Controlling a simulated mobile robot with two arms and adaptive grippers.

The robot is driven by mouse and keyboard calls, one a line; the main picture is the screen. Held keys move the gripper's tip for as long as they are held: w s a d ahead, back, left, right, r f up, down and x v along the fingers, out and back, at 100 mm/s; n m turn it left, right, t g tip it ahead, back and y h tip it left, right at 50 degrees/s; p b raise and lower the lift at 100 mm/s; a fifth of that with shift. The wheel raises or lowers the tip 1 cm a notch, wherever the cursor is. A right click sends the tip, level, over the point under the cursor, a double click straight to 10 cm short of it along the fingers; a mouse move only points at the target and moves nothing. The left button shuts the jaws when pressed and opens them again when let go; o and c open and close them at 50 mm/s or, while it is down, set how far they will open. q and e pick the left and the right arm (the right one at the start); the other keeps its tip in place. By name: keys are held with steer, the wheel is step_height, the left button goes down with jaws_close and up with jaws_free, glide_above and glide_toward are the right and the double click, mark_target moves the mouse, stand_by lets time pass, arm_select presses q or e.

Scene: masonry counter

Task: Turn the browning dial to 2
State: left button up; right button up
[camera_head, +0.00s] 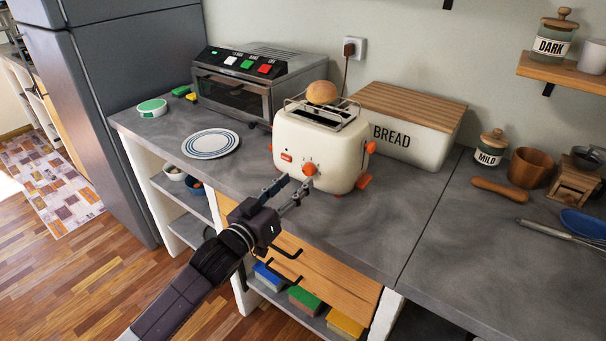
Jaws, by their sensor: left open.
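The cream toaster (325,148) stands on the grey counter with a round bun (322,92) on its top. An orange browning dial (310,169) is on its front face, right of a small red-orange button (287,157). The dial's number marks are too small to read. Orange levers (370,147) show on the toaster's right side. My left gripper (288,189) is open and empty, just in front of the toaster, below and left of the dial. Its fingers point up toward the dial, and I cannot tell whether they touch the toaster. My right gripper is not in view.
A striped plate (211,143) and a toaster oven (259,82) are on the left of the counter. A bread box (412,123) stands close behind the toaster on the right. A wooden drawer (310,282) is below the counter's front edge.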

mark_target(307, 172)
arm_select(q)
steer(key=shift+x, duration=2.35)
steer(key=shift+c, duration=0.3)
jaws_close()
steer(key=m, duration=0.4)
steer(key=shift+f+m, duration=0.1)
steer(key=shift+m, duration=0.2)
steer(key=shift+m+h, duration=0.3)
steer(key=shift+m, duration=2.4)
steer(key=shift+t, duration=0.3)
